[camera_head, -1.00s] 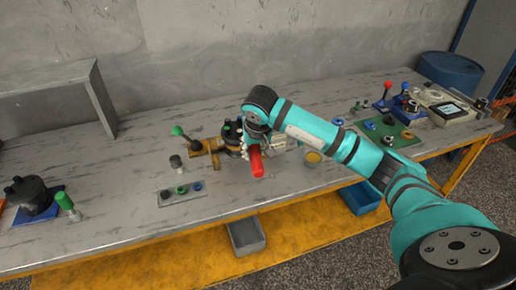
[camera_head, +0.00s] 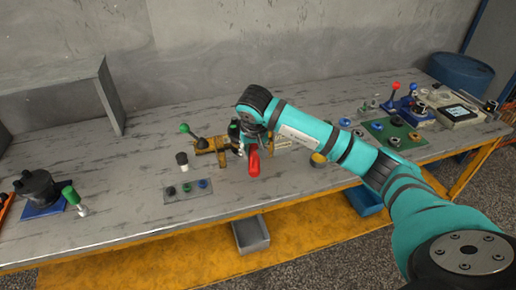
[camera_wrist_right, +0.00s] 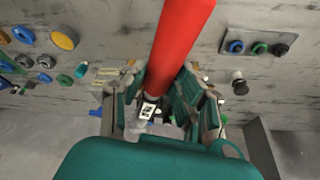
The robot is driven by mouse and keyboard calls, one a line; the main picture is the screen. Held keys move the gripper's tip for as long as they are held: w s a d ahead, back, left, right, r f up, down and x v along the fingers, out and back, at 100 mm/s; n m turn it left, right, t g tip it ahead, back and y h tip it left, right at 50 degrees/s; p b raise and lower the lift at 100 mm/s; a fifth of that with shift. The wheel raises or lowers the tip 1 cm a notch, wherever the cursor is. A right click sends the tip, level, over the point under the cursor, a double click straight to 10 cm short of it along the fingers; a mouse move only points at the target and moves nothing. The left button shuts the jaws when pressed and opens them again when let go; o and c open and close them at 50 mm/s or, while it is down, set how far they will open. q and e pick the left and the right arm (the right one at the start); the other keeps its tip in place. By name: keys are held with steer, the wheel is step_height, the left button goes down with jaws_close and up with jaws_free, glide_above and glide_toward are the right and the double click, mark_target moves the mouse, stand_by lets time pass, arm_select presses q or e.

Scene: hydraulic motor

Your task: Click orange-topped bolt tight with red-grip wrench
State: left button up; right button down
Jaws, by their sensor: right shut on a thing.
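The red-grip wrench (camera_head: 253,162) is in my right gripper (camera_head: 249,142), above the middle of the bench. In the right wrist view its red grip (camera_wrist_right: 181,42) runs up from between the fingers of the gripper (camera_wrist_right: 172,100), which are shut on it. The dark motor (camera_head: 234,131) on its tan clamp (camera_head: 210,147) is just beside the gripper and mostly hidden by it and my arm. I cannot make out the orange-topped bolt or whether the wrench head touches it. My left gripper is not in view.
A green-knobbed lever (camera_head: 185,128) rises by the clamp. A small grey plate (camera_head: 187,191) with several bolts lies in front. A yellow-topped round part (camera_head: 318,158) is right of the wrench. A green mat (camera_head: 394,133) with parts lies farther right.

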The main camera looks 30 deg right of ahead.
steer(key=shift+w+a+m, duration=0.5)
steer(key=shift+a+m, duration=0.1)
steer(key=shift+a, duration=0.15)
steer(key=shift+w+a, duration=0.1)
steer(key=shift+w+a+r+m+g+h, duration=0.1)
steer(key=shift+w+a+m+g+h, duration=0.25)
steer(key=shift+w+a+m, duration=0.7)
steer(key=shift+s, duration=0.1)
stand_by(0.5)
